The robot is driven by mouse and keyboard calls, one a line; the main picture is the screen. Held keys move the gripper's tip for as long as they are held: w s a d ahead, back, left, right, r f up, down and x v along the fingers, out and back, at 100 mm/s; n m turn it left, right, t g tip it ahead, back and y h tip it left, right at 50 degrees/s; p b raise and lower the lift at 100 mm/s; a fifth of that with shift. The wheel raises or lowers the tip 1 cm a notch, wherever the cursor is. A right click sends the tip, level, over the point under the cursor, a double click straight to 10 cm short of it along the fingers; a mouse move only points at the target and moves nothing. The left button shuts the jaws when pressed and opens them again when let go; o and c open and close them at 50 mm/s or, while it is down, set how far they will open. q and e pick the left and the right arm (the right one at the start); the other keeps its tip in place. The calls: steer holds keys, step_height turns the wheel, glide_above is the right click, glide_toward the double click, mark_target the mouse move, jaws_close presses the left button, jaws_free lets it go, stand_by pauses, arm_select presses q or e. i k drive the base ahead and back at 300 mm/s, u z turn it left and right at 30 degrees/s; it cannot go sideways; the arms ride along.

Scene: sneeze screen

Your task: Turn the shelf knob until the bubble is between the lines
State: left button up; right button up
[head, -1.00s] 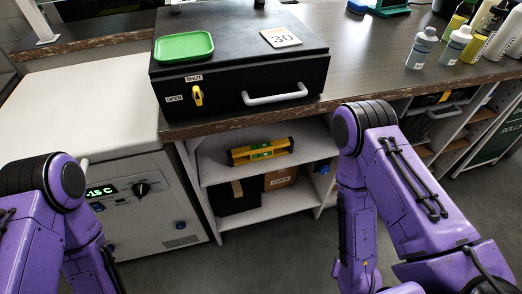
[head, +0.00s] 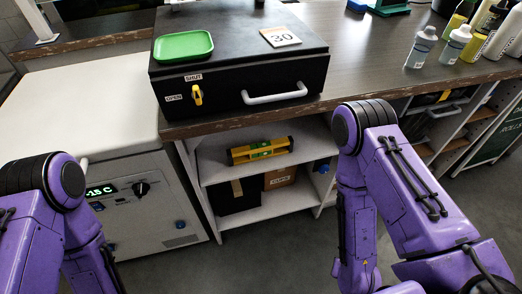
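A yellow spirit level (head: 260,151) with green vials lies on the upper board of the white shelf unit (head: 225,172) under the counter. The bubble and lines are too small to read. A blue knob (head: 322,168) shows at the right end of the shelf unit, just left of my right arm, and is partly hard to make out. Both my purple arms reach down out of the picture at the bottom left and right. Neither gripper is in view.
A black case (head: 240,70) with a white handle, yellow latch and green tray (head: 183,46) stands on the counter. A white cabinet (head: 150,190) with a display and another blue knob (head: 180,224) is at left. Bottles (head: 421,48) stand at upper right.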

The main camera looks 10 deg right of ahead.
mark_target(324, 168)
steer(key=z, duration=1.15)
steer(key=k, duration=1.2)
steer(key=z, duration=0.75)
steer(key=i, duration=1.65)
steer(key=u, duration=0.3)
